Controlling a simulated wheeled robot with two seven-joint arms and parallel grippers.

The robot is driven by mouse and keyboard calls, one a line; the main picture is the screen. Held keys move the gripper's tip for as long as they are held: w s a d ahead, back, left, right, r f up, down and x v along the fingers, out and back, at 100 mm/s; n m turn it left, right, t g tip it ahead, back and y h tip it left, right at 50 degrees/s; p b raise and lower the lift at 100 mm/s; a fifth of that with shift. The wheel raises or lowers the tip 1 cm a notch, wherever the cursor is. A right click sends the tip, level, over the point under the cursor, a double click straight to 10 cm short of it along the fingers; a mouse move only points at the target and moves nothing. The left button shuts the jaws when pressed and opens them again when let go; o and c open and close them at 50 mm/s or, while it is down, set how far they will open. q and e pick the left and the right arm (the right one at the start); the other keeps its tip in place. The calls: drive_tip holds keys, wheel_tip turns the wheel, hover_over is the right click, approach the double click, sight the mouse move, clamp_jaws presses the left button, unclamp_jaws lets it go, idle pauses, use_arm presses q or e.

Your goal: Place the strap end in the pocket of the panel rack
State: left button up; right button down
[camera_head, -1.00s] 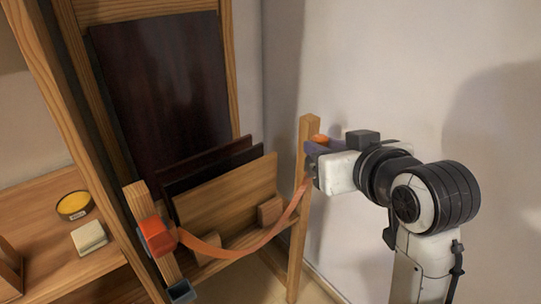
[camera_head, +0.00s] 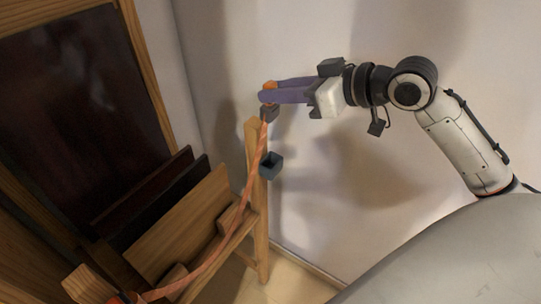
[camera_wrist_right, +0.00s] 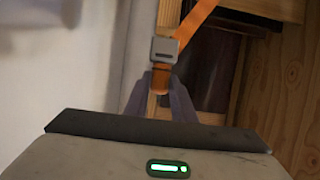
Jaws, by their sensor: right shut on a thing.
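An orange strap (camera_head: 244,192) rises from the lower left of the wooden panel rack (camera_head: 258,240) to my right gripper (camera_head: 268,92). My right gripper is shut on the strap end (camera_head: 271,85), with a grey buckle (camera_head: 268,115) hanging just below the fingers. In the right wrist view the orange strap end (camera_wrist_right: 160,78) sits between the fingertips, with the buckle (camera_wrist_right: 164,48) just beyond. The dark grey, open-topped pocket (camera_head: 271,165) is on the rack's right post, below the gripper and apart from the buckle. My left gripper is not in view.
Several panels, including a light wooden one (camera_head: 180,222), lean in the rack. A large dark panel (camera_head: 75,90) stands behind them at left. A pale wall (camera_head: 330,200) rises behind and to the right of the post. The space around the pocket's right side is clear.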

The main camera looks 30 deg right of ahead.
wheel_tip(320, 180, down, 12)
drive_tip(key=shift+s+b, duration=0.1)
drive_tip(key=shift+b, duration=0.25)
wheel_tip(320, 180, down, 4)
drive_tip(key=shift+f, duration=0.15)
drive_tip(key=shift+f, duration=0.15)
drive_tip(key=c, duration=1.5)
unclamp_jaws()
